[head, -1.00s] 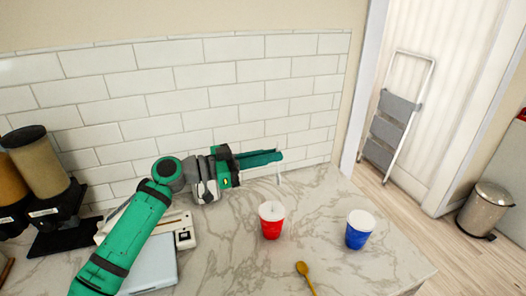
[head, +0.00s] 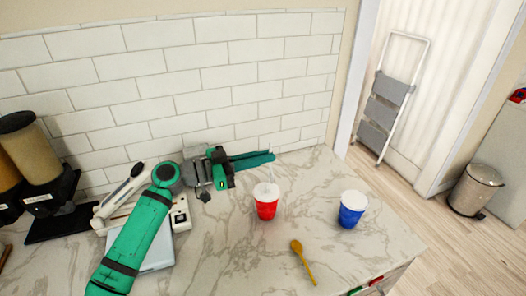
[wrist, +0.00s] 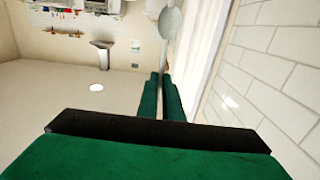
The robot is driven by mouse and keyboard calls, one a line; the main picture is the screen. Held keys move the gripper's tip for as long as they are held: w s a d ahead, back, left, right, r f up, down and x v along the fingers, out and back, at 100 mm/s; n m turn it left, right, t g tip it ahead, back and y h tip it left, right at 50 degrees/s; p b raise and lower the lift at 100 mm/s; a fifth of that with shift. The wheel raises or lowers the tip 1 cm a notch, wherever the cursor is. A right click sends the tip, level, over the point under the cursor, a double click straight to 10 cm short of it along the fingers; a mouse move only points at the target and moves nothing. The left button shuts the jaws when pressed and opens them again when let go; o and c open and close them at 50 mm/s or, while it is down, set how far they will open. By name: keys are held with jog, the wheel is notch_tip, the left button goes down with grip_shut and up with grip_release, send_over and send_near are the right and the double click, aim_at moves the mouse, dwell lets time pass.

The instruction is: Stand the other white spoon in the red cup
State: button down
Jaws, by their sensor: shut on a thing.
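The red cup (head: 266,209) stands upright on the marble counter, with a white inside and rim. My gripper (head: 270,157) is just above and behind it in the head view, its green fingers pointing right. In the wrist view the fingers (wrist: 162,92) are shut on a white spoon (wrist: 168,24), whose bowl sticks out beyond them. In the head view the spoon shows as a thin pale strip from the fingertips toward the cup's mouth. Whether it is inside the rim, I cannot tell. Another spoon inside the cup cannot be made out.
A blue cup (head: 352,209) stands to the right and a mustard-yellow spoon (head: 303,261) lies in front. Dispensers (head: 35,165), a white handset-like object (head: 119,190) and a pale flat device (head: 152,254) are at left. The tiled wall (head: 190,95) is close behind my arm.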

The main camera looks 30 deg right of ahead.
aim_at(270, 178)
notch_tip(270, 178, down, 6)
jog(key=shift+w+f, duration=0.15)
jog(key=shift+f, duration=0.05)
jog(key=shift+s+d+f, duration=0.2)
jog(key=shift+d+f, duration=0.1)
jog(key=shift+f, duration=0.4)
jog(key=shift+w+a+f, duration=0.1)
jog(key=shift+a+f, duration=0.2)
jog(key=shift+a, duration=0.05)
jog(key=shift+d, duration=0.15)
jog(key=c, duration=1.8)
grip_release()
jog(key=shift+c, duration=0.2)
